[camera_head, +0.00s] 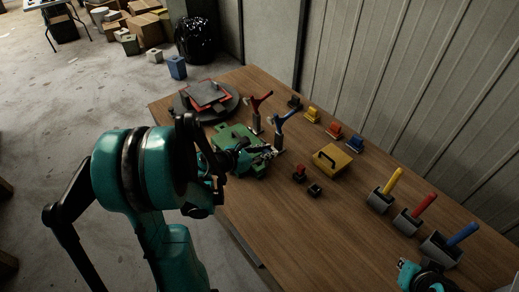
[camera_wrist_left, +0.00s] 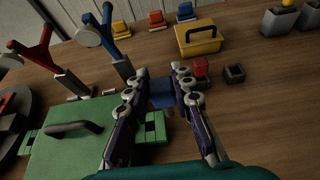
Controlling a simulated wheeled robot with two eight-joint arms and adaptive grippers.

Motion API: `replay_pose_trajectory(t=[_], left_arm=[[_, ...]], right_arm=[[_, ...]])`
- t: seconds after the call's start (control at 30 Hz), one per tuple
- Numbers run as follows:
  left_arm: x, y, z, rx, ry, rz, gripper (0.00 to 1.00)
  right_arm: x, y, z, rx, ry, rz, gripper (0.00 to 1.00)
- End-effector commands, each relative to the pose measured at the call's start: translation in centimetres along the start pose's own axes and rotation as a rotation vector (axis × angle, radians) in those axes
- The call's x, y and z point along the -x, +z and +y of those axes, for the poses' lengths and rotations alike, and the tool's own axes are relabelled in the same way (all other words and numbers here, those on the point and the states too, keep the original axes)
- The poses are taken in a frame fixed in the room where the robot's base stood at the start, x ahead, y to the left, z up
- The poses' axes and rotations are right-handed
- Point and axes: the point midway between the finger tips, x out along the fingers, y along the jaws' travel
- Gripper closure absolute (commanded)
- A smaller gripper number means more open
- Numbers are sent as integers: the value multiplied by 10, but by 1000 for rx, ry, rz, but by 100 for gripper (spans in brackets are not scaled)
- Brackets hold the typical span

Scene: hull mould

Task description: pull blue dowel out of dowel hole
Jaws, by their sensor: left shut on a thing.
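My left gripper (camera_wrist_left: 160,82) is shut on a small blue piece, the blue dowel (camera_wrist_left: 162,94), which shows between its fingers. A green mould with a dark handle (camera_wrist_left: 75,150) lies just left of the fingers, and green lugs on its edge (camera_wrist_left: 156,125) show just below the dowel. I cannot tell whether the dowel's lower end is still in its hole. In the head view the left gripper (camera_head: 268,153) is at the right edge of the green mould (camera_head: 226,133). Part of my right gripper (camera_head: 408,268) shows at the lower right; its fingers are unclear.
A red piece (camera_wrist_left: 201,67) and a dark square socket (camera_wrist_left: 234,73) stand right of the gripper. A yellow box with handle (camera_head: 330,160) is behind them. Red (camera_head: 257,110) and blue (camera_head: 284,122) levered tools stand behind the mould. Grey holders with coloured handles (camera_head: 408,218) line the right.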

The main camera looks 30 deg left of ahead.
Motion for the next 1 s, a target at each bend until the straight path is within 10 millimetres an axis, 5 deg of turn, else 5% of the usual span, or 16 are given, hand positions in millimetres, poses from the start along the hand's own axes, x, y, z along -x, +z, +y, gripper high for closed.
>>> replay_pose_trajectory(t=[0.4,1.0], left_arm=[[9,40,-65,-1,-1,1,100],[22,75,-79,0,0,0,100]], right_arm=[[22,-16,0,0,0,0,100],[46,-33,0,0,0,0,100]])
